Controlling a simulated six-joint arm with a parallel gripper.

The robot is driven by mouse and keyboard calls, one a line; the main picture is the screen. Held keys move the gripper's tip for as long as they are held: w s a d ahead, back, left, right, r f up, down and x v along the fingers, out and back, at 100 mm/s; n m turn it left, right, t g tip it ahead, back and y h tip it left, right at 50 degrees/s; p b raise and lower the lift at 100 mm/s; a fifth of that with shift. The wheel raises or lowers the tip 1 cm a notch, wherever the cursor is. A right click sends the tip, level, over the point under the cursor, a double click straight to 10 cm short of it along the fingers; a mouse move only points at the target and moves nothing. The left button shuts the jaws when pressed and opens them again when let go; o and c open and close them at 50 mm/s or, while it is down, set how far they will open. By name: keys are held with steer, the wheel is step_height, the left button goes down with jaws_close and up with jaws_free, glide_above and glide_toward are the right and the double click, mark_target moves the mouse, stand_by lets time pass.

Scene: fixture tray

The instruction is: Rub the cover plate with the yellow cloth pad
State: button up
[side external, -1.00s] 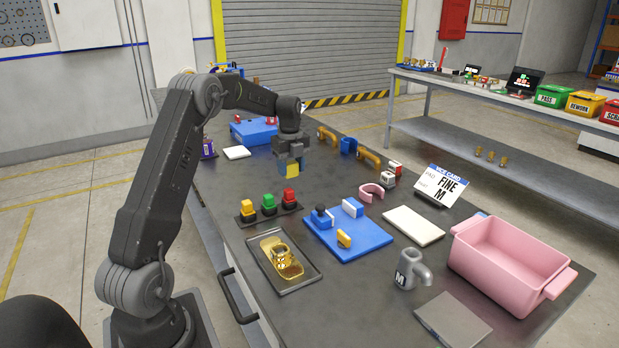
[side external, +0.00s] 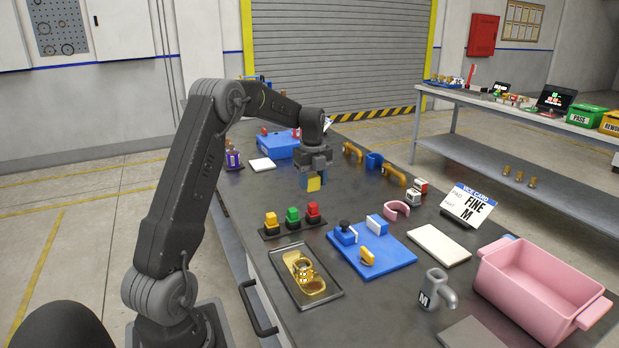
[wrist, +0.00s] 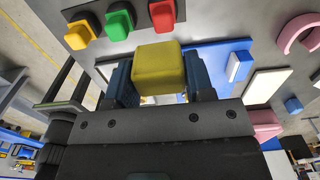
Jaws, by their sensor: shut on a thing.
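My gripper (side external: 312,176) is shut on the yellow cloth pad (side external: 314,184) and holds it above the dark bench, behind the row of buttons. In the wrist view the pad (wrist: 158,68) sits between the two blue-grey fingers. I cannot tell for sure which flat piece is the cover plate. A white plate (side external: 440,245) lies right of the blue fixture tray, a smaller white plate (side external: 262,164) lies at the back left, and a grey plate (side external: 475,335) lies at the front edge, partly cut off. The pad is apart from all of them.
Yellow, green and red buttons (side external: 293,219) stand in front of my gripper. The blue fixture tray (side external: 385,262) carries blue blocks, a black knob and a yellow piece. A dark tray (side external: 325,294), grey mug (side external: 437,288), pink bin (side external: 545,300) and card (side external: 467,205) occupy the front and right.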

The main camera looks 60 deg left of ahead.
steer(key=s+d, duration=0.2)
steer(key=d, duration=0.5)
steer(key=s+d, duration=0.3)
steer(key=d, duration=0.4)
glide_above(306, 290)
steer(key=shift+f, duration=4.2)
step_height(306, 290, down, 2)
steer(key=shift+w+f, duration=0.1)
steer(key=shift+w+r, duration=0.45)
steer(key=shift+r, duration=0.15)
steer(key=shift+c, duration=0.4)
steer(key=shift+w, duration=0.35)
steer(key=shift+w+f, duration=0.45)
steer(key=shift+w, duration=0.3)
steer(key=shift+s, duration=1.55)
steer(key=shift+s+r, duration=0.1)
steer(key=shift+r, duration=0.05)
step_height(306, 290, up, 8)
